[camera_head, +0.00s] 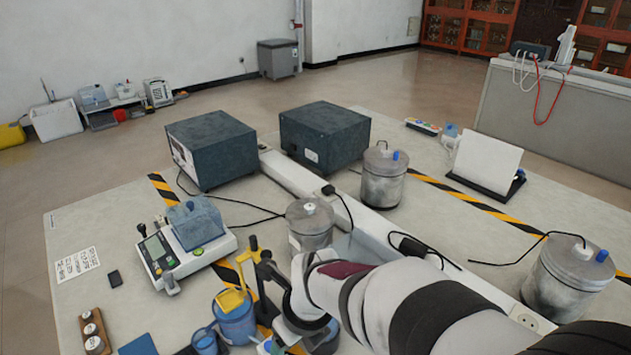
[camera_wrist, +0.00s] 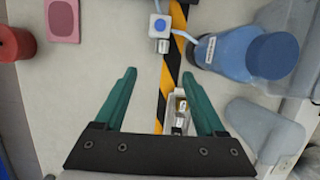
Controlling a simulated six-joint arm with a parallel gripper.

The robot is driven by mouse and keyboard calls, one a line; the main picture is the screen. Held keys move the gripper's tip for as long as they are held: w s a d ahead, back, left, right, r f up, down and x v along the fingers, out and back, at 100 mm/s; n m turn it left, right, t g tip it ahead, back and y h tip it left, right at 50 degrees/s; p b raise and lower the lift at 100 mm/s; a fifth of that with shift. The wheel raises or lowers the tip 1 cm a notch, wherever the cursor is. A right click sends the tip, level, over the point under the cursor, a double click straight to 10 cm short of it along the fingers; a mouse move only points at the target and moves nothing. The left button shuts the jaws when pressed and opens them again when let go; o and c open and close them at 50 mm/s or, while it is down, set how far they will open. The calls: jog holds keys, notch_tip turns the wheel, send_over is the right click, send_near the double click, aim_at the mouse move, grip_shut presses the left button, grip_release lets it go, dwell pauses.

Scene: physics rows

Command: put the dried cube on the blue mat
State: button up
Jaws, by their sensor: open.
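A flat blue square (camera_head: 138,345), which looks like the blue mat, lies at the bottom edge of the head view, partly cut off. My gripper (camera_wrist: 159,78) is open in the wrist view, its two teal fingers apart with nothing gripped. Striped tape and table show between them. I cannot clearly pick out the dried cube. In the wrist view, a small white block with a blue dot (camera_wrist: 160,27) and a grey metallic piece (camera_wrist: 163,46) lie beyond the fingertips. In the head view, my arm reaches down to the table's front and its fingers are not clear.
A blue container with a yellow piece (camera_head: 236,322) stands left of my arm. A scale with a blue-grey block (camera_head: 197,228) is further back. Metal canisters (camera_head: 383,180) and two dark boxes (camera_head: 325,140) stand behind. A pink square (camera_wrist: 63,21) and blue bottle (camera_wrist: 235,52) flank my fingers.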

jog(key=x, duration=1.6)
jog(key=shift+w+d, duration=0.15)
jog(key=shift+d, duration=0.05)
jog(key=shift+r, duration=0.1)
grip_shut()
